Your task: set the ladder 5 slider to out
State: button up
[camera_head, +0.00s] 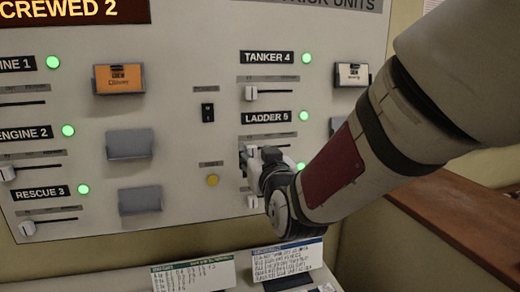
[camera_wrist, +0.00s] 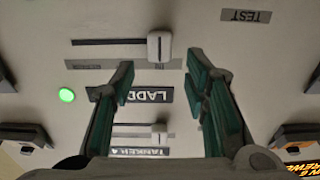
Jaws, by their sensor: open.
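In the head view my gripper (camera_head: 250,160) is at the ladder 5 row and hides much of the slider.
The tanker 4 slider knob (camera_head: 251,93) is just above. Another white knob (camera_head: 253,201) is just below my gripper. A black switch (camera_head: 208,112) and yellow button (camera_head: 213,181) are to the left. Printed cards (camera_head: 287,260) stand below the panel.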

aim_at(253, 148)
jog(key=shift+x, duration=1.85)
grip_shut()
